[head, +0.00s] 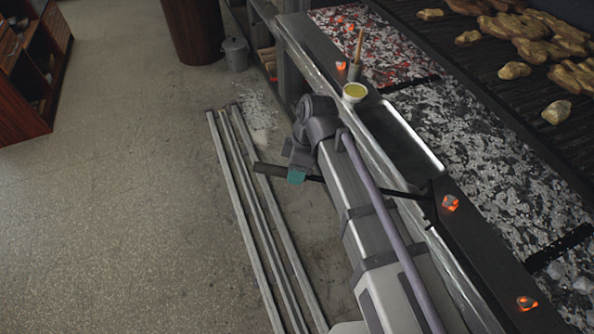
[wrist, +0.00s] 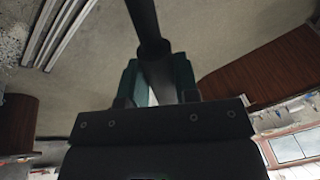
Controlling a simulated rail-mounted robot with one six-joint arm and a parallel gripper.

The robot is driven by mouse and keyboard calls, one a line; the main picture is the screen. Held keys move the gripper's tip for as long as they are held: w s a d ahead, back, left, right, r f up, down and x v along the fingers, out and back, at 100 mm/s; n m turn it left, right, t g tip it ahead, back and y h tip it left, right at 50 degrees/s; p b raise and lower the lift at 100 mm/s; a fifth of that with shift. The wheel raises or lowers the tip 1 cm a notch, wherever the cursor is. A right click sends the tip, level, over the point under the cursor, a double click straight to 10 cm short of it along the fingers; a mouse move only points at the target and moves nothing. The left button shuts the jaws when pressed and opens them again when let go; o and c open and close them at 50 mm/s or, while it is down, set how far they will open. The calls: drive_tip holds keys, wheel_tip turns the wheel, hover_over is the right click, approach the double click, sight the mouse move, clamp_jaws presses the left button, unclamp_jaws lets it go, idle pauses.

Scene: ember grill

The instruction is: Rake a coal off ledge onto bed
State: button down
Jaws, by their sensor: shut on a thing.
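My gripper (head: 297,174), with teal fingers, is shut on the dark handle of a rake (head: 385,191). The handle also shows between the fingers in the wrist view (wrist: 147,25). The rake reaches right across the grill's front, its head at the dark ledge (head: 485,248). A glowing coal (head: 450,202) sits on the ledge just right of the rake head; I cannot tell whether they touch. Another glowing coal (head: 527,303) lies nearer on the ledge, and a third (head: 341,66) lies at its far part. The grey ashy bed (head: 470,135) lies right of the ledge.
A small bowl of yellow liquid (head: 355,91) and a cup holding a brush (head: 356,68) stand on the far ledge. A shallow dark tray (head: 400,140) is set beside them. Food lies on the grate (head: 490,62) above the bed. Floor rails (head: 250,215) run left of my arm.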

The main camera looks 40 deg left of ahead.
drive_tip(key=w+d+f+b, duration=0.2)
drive_tip(key=w+d, duration=0.3)
drive_tip(key=w, duration=0.4)
drive_tip(key=w+d+f+b, duration=0.2)
drive_tip(key=w+d, duration=0.3)
drive_tip(key=w, duration=0.4)
drive_tip(key=s+a+r+p, duration=0.1)
drive_tip(key=s, duration=0.1)
drive_tip(key=s+a+r+p, duration=0.1)
drive_tip(key=s+r+p, duration=0.1)
drive_tip(key=shift+a+r, duration=0.15)
